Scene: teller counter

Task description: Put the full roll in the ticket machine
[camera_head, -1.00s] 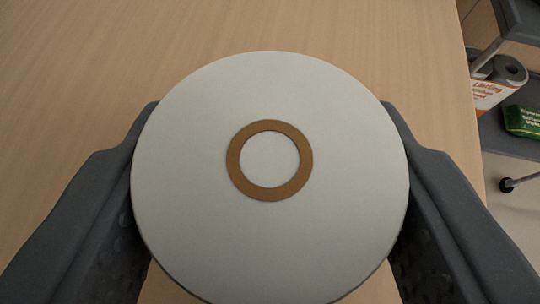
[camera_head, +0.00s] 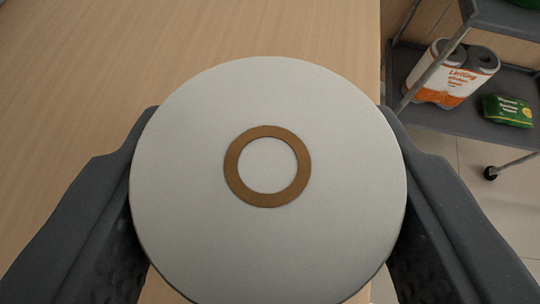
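A large white paper roll (camera_head: 268,240) with a brown cardboard core ring (camera_head: 232,165) fills the middle of the view, its round end facing the camera. My gripper (camera_head: 268,185) is shut on the roll, one dark grey finger against its left side and one against its right. The roll hides what lies directly beyond it. The ticket machine is not in view.
A wooden counter top (camera_head: 180,50) lies beyond the roll, bare where it shows. Its right edge runs near the roll. Right of it, a grey shelf cart (camera_head: 440,115) holds paper towel rolls (camera_head: 450,75) and a green packet (camera_head: 507,110). Tiled floor shows below.

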